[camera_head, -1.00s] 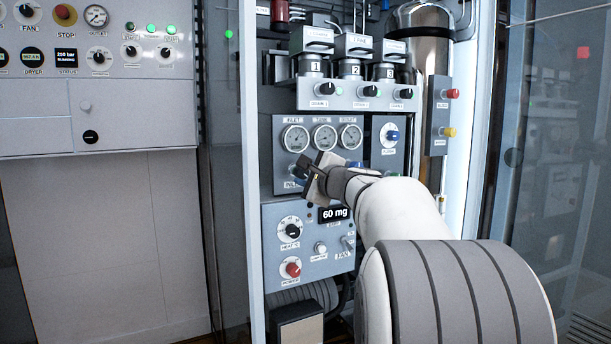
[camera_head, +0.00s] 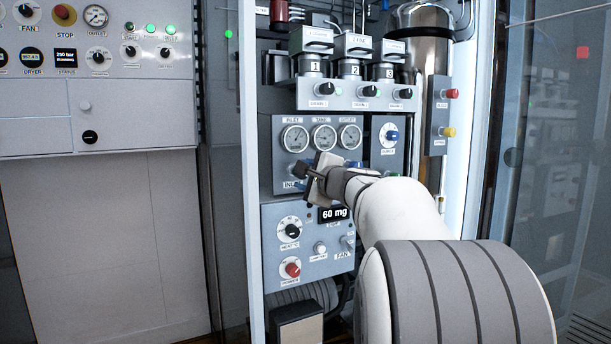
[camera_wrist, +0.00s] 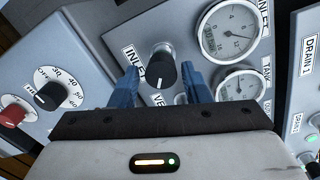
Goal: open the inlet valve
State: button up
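The inlet valve knob (camera_wrist: 162,68) is black with a white pointer line. It sits on the grey panel by an INLET label in the wrist view. My gripper (camera_wrist: 160,85) has two blue fingers, spread apart on either side of the knob, with a narrow gap visible on each side. In the head view, my gripper (camera_head: 312,178) is at the panel's lower left, below the inlet gauge (camera_head: 295,138), and largely hides the knob area. The inlet gauge also shows in the wrist view (camera_wrist: 228,30).
Tank (camera_head: 324,138) and outlet gauges (camera_head: 350,137) are right of the inlet gauge. Below my gripper are a 60 mg display (camera_head: 334,214), a black heat dial (camera_head: 291,231) and a red power knob (camera_head: 292,270). Drain knobs (camera_head: 369,91) are above. A cabinet frame post (camera_head: 251,180) stands left.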

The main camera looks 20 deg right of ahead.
jog(key=shift+o, duration=0.7)
jog(key=shift+r, duration=0.1)
jog(key=s+p, duration=0.1)
jog(key=s, duration=0.6)
jog(key=shift+s+d, duration=0.25)
jog(key=shift+s, duration=0.15)
jog(key=shift+r, duration=0.15)
